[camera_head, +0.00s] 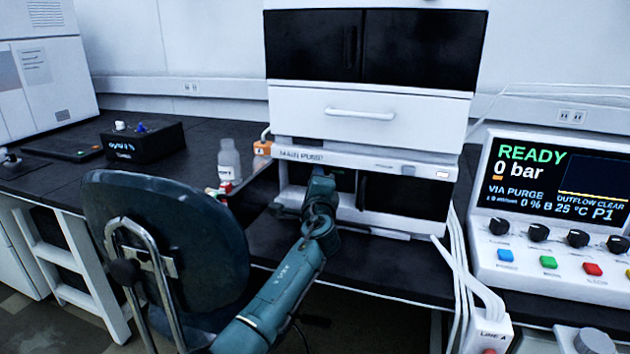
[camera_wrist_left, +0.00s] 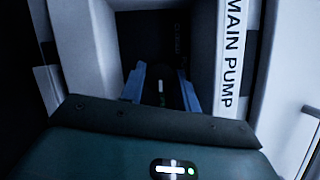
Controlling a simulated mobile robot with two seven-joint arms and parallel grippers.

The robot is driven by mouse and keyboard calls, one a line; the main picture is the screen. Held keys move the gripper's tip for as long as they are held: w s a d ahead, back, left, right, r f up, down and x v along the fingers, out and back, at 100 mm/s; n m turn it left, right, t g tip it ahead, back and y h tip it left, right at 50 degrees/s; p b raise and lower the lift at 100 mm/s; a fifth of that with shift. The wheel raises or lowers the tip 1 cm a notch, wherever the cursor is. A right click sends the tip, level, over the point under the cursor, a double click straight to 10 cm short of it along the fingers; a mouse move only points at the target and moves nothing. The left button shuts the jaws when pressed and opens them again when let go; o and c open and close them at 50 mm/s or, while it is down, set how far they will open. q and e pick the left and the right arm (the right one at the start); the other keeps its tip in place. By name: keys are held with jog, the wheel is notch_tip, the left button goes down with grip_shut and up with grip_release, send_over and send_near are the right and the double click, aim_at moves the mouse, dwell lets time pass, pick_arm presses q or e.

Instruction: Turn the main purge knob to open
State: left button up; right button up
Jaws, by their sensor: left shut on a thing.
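The main pump unit (camera_head: 385,162) is a white module in the middle of the stack, with a dark recess below its labelled strip. My left gripper (camera_head: 320,188) reaches into this recess and hides the knob in the head view. In the left wrist view, its two blue fingers (camera_wrist_left: 162,92) are shut on a dark knob (camera_wrist_left: 161,87), one on each side. A short pale mark shows on the knob. The "MAIN PUMP" label (camera_wrist_left: 234,55) runs along the right of that view. My right gripper is not in view.
A control panel (camera_head: 480,245) at right has a screen reading READY, 0 bar and VIA PURGE. A chair (camera_head: 160,235) stands at front left beside my left arm. A bottle (camera_head: 229,160) stands left of the pump. Pale tubes (camera_head: 458,265) hang at its right.

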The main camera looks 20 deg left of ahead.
pick_arm(q)
jog(key=o, duration=1)
jog(key=shift+c, duration=0.2)
jog(key=p+v, duration=0.2)
jog(key=v, duration=1)
jog(key=shift+s, duration=0.15)
jog(key=shift+s+d+f, duration=0.1)
jog(key=shift+s+d, duration=0.05)
jog(key=shift+s, duration=0.25)
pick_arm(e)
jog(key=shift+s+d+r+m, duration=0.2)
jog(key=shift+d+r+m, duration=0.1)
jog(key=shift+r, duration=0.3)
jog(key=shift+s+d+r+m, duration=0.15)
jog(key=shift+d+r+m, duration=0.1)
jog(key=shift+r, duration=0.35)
